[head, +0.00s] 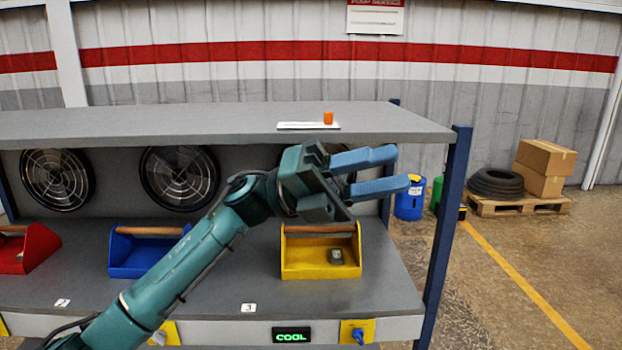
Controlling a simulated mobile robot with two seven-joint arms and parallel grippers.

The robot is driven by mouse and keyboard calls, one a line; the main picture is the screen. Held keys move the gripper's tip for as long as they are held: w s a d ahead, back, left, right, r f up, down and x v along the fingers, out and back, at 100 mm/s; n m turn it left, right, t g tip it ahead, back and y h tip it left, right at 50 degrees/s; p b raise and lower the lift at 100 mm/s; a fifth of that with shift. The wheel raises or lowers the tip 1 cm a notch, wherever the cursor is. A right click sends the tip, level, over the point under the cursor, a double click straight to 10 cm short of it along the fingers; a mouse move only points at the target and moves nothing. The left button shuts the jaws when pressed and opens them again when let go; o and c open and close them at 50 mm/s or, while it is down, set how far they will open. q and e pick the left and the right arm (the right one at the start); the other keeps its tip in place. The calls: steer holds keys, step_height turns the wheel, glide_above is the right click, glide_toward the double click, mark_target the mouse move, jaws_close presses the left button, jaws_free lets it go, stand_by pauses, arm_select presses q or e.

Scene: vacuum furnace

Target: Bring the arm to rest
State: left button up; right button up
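My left arm comes in from the lower left and reaches up to the right. Its gripper (387,171) has two blue fingers that point right, with a gap between them. It is open and empty, in front of the shelf unit and above the yellow tote. My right gripper is not in view. The yellow tote (300,266) has a wooden handle and stands on the lower shelf. A small grey object (336,257) lies in it. The arm hides part of the lower shelf.
A blue tote (130,262) and a red tote (38,248) stand on the lower shelf. A blue post (446,230) bounds the right. A green display (291,337) reads COOL.

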arm_select(q)
steer(key=w+a+f+n+t+h, duration=0.1)
steer(key=w+a+f+n+t, duration=0.2)
steer(key=f+n+t, duration=0.6)
steer(key=w+a+f+n+t+h, duration=0.1)
steer(key=w+a+f+n+t, duration=0.4)
steer(key=n+t, duration=0.8)
steer(key=s+a+f+n+t+y, duration=0.1)
steer(key=a+f+n+t+y, duration=0.15)
steer(key=f+n+y, duration=0.55)
steer(key=s+a+f+n+t+y, duration=0.2)
steer(key=a+f+n+y, duration=0.15)
steer(key=f+n, duration=0.4)
steer(key=s+a+f+n+g+y, duration=0.3)
steer(key=s+a+f+g+y, duration=0.1)
steer(key=s+f, duration=0.6)
steer(key=s+a+f+n+g+y, duration=0.4)
steer(key=s+f, duration=0.6)
steer(key=f, duration=0.5)
steer(key=shift+s+a+f, duration=0.25)
steer(key=shift+s+a, duration=0.15)
steer(key=shift+a, duration=0.3)
